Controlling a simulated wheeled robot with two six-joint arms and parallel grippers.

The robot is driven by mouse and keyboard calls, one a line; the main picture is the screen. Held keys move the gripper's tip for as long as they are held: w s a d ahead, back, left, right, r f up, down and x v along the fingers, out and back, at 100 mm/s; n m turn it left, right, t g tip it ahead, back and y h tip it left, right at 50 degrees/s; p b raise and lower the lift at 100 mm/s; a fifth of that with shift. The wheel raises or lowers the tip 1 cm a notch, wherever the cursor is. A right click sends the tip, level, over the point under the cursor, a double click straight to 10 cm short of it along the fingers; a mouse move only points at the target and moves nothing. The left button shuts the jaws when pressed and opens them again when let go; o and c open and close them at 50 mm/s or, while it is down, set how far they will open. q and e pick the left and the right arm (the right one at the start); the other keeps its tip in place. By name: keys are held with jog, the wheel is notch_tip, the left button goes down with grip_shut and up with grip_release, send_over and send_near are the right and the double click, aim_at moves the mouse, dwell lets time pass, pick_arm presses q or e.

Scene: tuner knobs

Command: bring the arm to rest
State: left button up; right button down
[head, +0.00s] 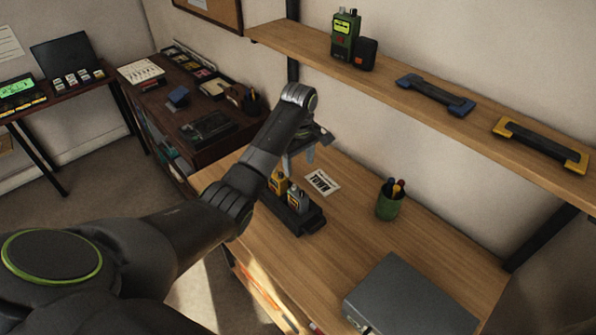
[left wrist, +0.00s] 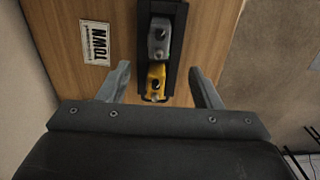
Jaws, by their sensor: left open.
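My left arm reaches in from the left in the head view, over the wooden desk (head: 352,238). My left gripper (head: 298,160) points down above the desk, with its fingers apart and nothing between them that I can see held. In the left wrist view the open fingers (left wrist: 160,72) straddle the line of a yellow device (left wrist: 156,80) from above. A grey device (left wrist: 159,38) sits beside it in the same black holder (left wrist: 174,60). In the head view the yellow device (head: 278,182) is partly hidden by my arm, and the grey device (head: 297,199) shows. My right gripper is out of view.
A printed card (head: 322,182) lies behind the holder. A green pen cup (head: 389,207) and a grey case (head: 408,300) stand to the right. A wall shelf (head: 400,85) above carries a green radio (head: 345,35) and two handles. A dark cabinet is at left.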

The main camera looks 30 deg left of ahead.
pick_arm(q)
jog(key=s+a+f+m+t, duration=0.1)
jog(key=s+f+m, duration=0.2)
jog(key=s+f, duration=0.45)
jog(key=s+a+f+m+t, duration=0.1)
jog(key=s+f+m, duration=0.35)
jog(key=s, duration=0.65)
jog(key=s+r+m+t+y, duration=0.1)
jog(key=s+r+m, duration=0.15)
jog(key=s, duration=0.75)
jog(key=s+r+m+t+y, duration=0.1)
jog(key=s+r+m, duration=0.15)
jog(key=s, duration=0.85)
notch_tip(320, 180, down, 34)
jog(key=a+g+b, duration=0.2)
jog(key=b, duration=0.6)
jog(key=s+f+b, duration=0.3)
jog(key=s+f, duration=0.4)
jog(key=f, duration=0.3)
jog(key=s+d+f+h+b, duration=0.1)
jog(key=s+f+b, duration=0.2)
jog(key=s+f, duration=0.5)
notch_tip(320, 180, down, 4)
jog(key=shift+r+g+b, duration=0.25)
jog(key=shift+g+b, duration=0.05)
jog(key=shift+g, duration=0.1)
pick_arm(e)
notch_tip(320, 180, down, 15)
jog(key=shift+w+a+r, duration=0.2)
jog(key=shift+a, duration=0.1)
